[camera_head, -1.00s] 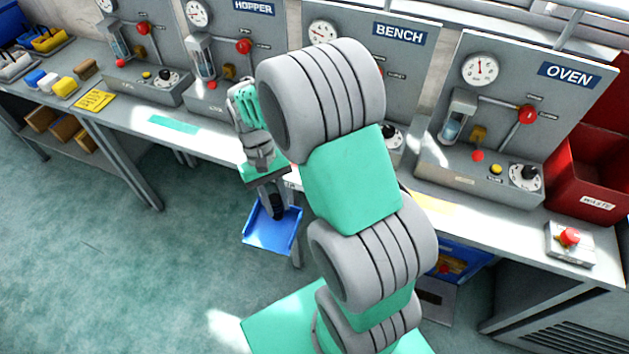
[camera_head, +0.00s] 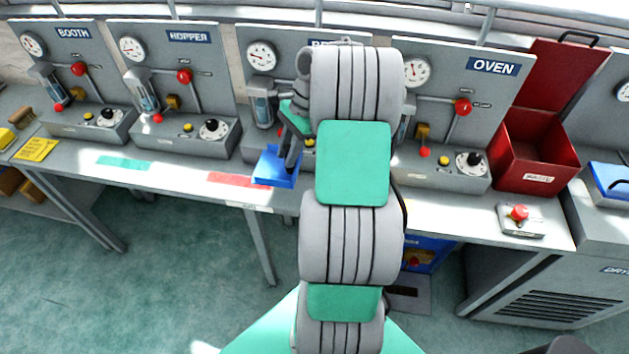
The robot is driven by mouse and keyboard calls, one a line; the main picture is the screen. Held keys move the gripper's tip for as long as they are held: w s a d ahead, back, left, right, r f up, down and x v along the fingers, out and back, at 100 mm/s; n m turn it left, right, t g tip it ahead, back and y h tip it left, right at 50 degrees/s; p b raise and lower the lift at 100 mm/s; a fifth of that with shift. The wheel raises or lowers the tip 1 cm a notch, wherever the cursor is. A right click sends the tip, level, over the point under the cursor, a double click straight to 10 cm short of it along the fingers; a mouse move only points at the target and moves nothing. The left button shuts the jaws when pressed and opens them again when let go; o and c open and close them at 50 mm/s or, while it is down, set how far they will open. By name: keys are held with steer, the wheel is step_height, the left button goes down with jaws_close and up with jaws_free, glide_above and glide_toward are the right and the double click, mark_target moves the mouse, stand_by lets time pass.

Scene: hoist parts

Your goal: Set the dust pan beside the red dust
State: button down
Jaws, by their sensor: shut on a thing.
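The blue dust pan (camera_head: 272,170) is at the bench's front part, in front of the station whose sign is partly hidden by my arm. My gripper (camera_head: 289,160) is shut on the dust pan from above. The red dust (camera_head: 238,180) is a flat red strip on the bench top, just left of the pan. The pan's left edge is close to or over the strip's right end. I cannot tell whether the pan touches the bench. My arm hides part of the bench to the right of the pan.
A green strip (camera_head: 123,163) lies further left on the bench. Control stations stand along the back. A red waste bin (camera_head: 535,155) and a red button box (camera_head: 521,218) are at the right. A yellow card (camera_head: 36,149) lies at the far left.

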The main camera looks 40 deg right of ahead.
steer(key=shift+s+d+f+p, duration=0.1)
steer(key=shift+s+d+f, duration=0.9)
steer(key=shift+f, duration=0.75)
steer(key=shift+s+d+f+p, duration=0.15)
steer(key=shift+s+d+f, duration=0.75)
steer(key=shift+f, duration=0.8)
steer(key=shift+s+d+f+p, duration=0.1)
steer(key=shift+s+d+f, duration=0.65)
steer(key=shift+d+f, duration=0.75)
steer(key=c, duration=1.1)
jaws_free()
steer(key=shift+a+f, duration=0.3)
